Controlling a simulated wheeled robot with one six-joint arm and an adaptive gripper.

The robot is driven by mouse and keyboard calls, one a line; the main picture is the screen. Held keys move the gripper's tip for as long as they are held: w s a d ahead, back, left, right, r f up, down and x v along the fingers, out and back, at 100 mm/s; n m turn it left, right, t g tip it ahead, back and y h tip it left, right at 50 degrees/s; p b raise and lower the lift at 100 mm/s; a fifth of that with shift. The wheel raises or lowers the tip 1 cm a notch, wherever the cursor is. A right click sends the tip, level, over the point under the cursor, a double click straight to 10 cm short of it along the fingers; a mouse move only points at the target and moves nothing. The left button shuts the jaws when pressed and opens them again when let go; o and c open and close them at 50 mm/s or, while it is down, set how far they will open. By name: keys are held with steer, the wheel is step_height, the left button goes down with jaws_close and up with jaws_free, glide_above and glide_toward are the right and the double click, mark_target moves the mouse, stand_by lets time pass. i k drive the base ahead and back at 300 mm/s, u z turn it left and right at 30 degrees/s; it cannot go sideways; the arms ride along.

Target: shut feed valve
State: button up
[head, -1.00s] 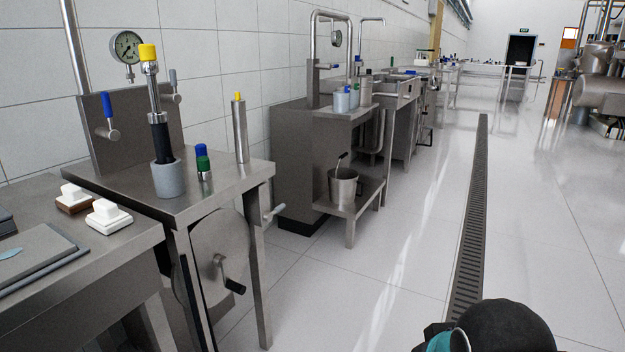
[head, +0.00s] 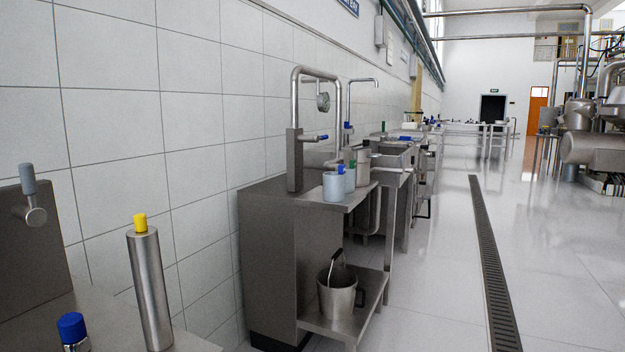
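I cannot tell for sure which valve is the feed valve. A blue-handled lever valve (head: 316,137) sits on the upright pipe of the second bench, with its handle lying roughly level and pointing right. A grey-handled valve (head: 30,195) is on the steel panel at the near left, its handle pointing up. A blue-topped tap (head: 348,127) stands further along. My gripper is not in view.
The near bench at lower left holds a steel cylinder with a yellow cap (head: 150,285) and a blue-capped bottle (head: 73,332). The second bench (head: 345,200) holds grey containers (head: 334,187); a steel bucket (head: 337,295) is on its lower shelf. A floor drain (head: 490,250) runs along the open floor at right.

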mark_target(316, 138)
steer(key=u, duration=0.05)
steer(key=k, duration=0.45)
steer(key=z, duration=0.95)
steer(key=i, duration=2.3)
steer(key=u, duration=0.85)
